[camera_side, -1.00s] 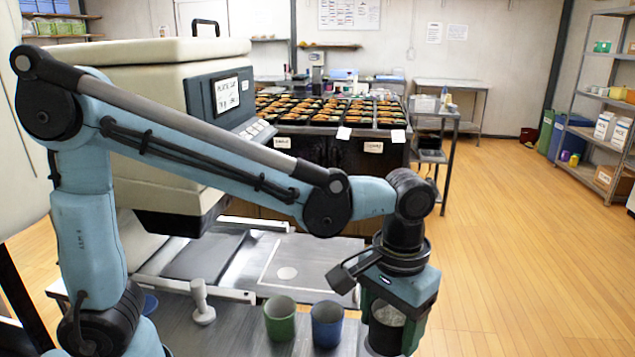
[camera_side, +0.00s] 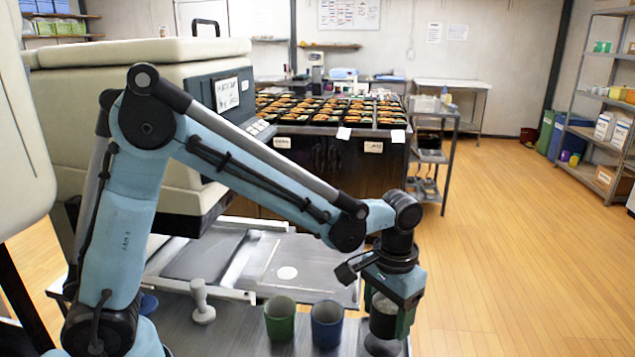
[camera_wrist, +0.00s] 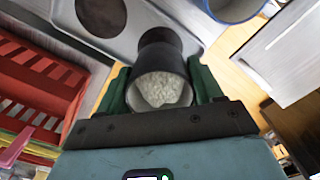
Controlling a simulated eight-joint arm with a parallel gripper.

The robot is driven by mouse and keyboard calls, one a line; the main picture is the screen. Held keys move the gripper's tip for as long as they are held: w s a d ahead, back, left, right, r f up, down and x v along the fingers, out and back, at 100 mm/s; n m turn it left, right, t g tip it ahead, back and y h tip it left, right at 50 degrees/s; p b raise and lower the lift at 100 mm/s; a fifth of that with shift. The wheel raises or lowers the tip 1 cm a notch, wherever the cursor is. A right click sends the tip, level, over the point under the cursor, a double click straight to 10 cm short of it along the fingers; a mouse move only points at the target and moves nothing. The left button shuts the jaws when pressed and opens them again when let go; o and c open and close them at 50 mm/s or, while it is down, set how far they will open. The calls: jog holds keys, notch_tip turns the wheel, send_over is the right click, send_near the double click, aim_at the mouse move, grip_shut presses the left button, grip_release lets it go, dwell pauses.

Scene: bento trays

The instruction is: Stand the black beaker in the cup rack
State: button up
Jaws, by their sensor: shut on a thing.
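My gripper (camera_side: 389,318) is shut on the black beaker (camera_side: 383,325) and holds it upright at the front right of the side view. In the wrist view the beaker (camera_wrist: 158,67) sits between the green fingers of my gripper (camera_wrist: 160,92). Its open mouth shows a pale, grainy inside. Past its far end is a grey plate (camera_wrist: 128,25) with a round dark opening, which looks like the cup rack. A second dark round shape lies directly behind the beaker. I cannot tell whether the beaker's base is in an opening or above it.
A green cup (camera_side: 280,320) and a blue cup (camera_side: 327,325) stand left of my gripper. A red slotted crate (camera_wrist: 30,75) is at the left of the wrist view. A white-handled stamp-like thing (camera_side: 201,303) stands further left. Food trays fill the bench behind.

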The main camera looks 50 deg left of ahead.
aim_at(385, 329)
jog(key=shift+f, duration=2)
jog(key=shift+f, duration=0.15)
jog(key=o, duration=1.1)
notch_tip(385, 329, up, 12)
jog(key=f, duration=0.1)
jog(key=s+a+r+t, duration=0.1)
jog(key=s+a+t, duration=0.6)
jog(key=s+a, duration=0.2)
jog(key=shift+s+a+r, duration=0.25)
jog(key=shift+a+r, duration=0.05)
jog(key=shift+a, duration=0.45)
